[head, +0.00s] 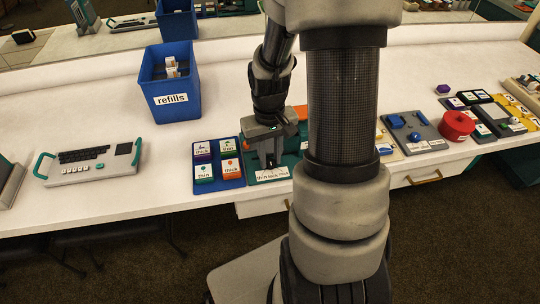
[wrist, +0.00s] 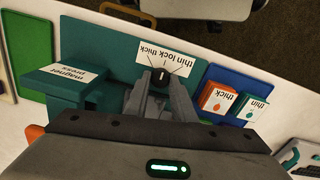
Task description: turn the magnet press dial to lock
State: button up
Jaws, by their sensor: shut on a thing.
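The magnet press (wrist: 75,82) is a teal block on a teal base plate, at the left in the wrist view. Its dial (wrist: 160,75) is small and black with a short white mark, beside a white label (wrist: 166,57) reading thin, lock, thick, upside down here. The mark points up at the label, roughly toward its middle word; it is too small to read exactly. My gripper (wrist: 158,88) is shut on the dial. In the head view my gripper (head: 270,160) reaches down over the press plate (head: 255,179), and the dial cannot be made out.
A blue tray (head: 218,162) with several thin and thick cartridges lies just left of the press. A blue refills bin (head: 178,107) stands behind, and a keyboard device (head: 90,163) is farther left. A red round tin (head: 457,124) and other props are at the right.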

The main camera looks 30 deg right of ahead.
aim_at(269, 161)
jog(key=o, duration=0.8)
notch_tip(269, 161, up, 18)
jog(key=p, duration=0.4)
jog(key=shift+a+f, duration=0.1)
jog(key=shift+f, duration=0.15)
